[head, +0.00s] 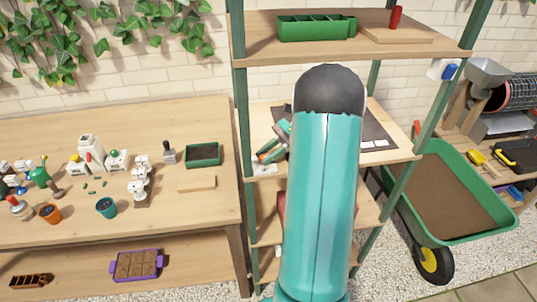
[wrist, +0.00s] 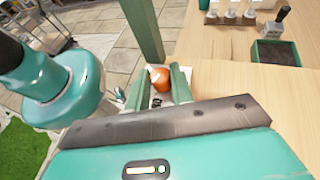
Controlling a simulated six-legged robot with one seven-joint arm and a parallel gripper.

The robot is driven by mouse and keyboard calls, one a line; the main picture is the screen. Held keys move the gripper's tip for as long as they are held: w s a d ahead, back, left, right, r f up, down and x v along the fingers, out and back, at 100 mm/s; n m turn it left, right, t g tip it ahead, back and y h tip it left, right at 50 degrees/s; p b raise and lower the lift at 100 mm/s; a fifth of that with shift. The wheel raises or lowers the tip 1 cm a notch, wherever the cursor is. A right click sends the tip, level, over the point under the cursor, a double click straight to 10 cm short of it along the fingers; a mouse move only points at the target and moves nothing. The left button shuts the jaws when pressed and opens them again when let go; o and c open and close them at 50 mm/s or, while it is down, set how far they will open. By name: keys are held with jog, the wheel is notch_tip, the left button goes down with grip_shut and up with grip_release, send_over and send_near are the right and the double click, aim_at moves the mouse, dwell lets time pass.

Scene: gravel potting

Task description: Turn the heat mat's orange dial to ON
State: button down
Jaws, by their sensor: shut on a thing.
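The orange dial (wrist: 159,79) shows between the two fingers of my gripper (wrist: 165,84) in the wrist view. It has a white pointer mark towards its upper left. My gripper is shut on the dial. Part of a pale control box with dark markings (wrist: 156,102) shows just below the dial; the lettering is too small to read. In the head view my gripper (head: 272,147) is at the left end of the middle shelf, over the control box (head: 263,169). The dark heat mat (head: 378,135) lies on that shelf, partly hidden by my arm.
A green shelf post (wrist: 143,30) stands close beyond the gripper. The wooden bench (head: 210,215) on the left carries a green tray (head: 203,154), pots and bottles. A green wheelbarrow (head: 440,200) stands at the right. A green divided tray (head: 315,26) sits on the top shelf.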

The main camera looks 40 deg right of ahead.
jog(key=n+g, duration=0.4)
jog(key=g, duration=0.1)
jog(key=shift+w+n, duration=0.3)
jog(key=shift+g, duration=0.4)
jog(key=c, duration=1.5)
grip_release()
jog(key=shift+t, duration=0.4)
